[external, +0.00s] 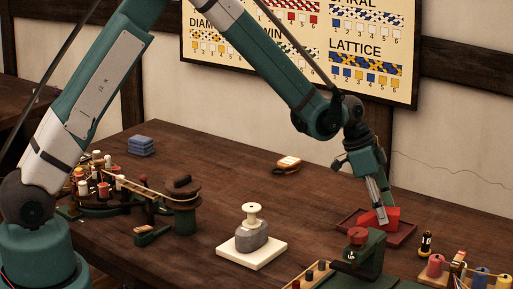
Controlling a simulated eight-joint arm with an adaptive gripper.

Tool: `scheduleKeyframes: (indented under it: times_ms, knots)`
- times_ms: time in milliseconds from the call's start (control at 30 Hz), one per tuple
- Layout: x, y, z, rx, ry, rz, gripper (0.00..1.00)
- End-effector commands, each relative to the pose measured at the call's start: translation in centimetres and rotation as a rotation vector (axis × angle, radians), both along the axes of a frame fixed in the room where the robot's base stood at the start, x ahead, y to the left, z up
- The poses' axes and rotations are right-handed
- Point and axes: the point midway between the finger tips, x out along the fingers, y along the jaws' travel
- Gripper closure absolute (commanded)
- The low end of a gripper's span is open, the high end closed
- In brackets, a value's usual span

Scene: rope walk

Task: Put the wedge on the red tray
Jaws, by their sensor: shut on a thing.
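My gripper (381,217) points down at the right side of the table and is shut on a bright red block, which looks like the wedge (393,215).
A green clamp with a red knob (357,237) stands in front of the tray. Several thread spools (436,266) are at the front right. A grey weight (251,238) sits on a white slab near the middle. The back middle of the table is mostly clear.

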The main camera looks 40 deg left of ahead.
Motion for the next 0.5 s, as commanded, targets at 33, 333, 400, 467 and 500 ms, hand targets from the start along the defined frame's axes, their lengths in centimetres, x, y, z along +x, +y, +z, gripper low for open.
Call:
scheduleKeyframes:
  times_ms: [33, 333, 400, 467, 500]
  knots:
    - [0.0, 0.0, -0.06, 0.0, 0.0, 0.0, 0.65]
    - [0.01, 0.0, -0.02, 0.0, 0.0, 0.0, 0.54]
    - [0.01, 0.0, -0.01, 0.0, 0.0, 0.0, 0.54]
    - [0.01, -0.01, 0.03, 0.0, 0.0, 0.0, 0.54]
    - [0.01, 0.0, 0.08, 0.0, 0.0, 0.0, 0.54]
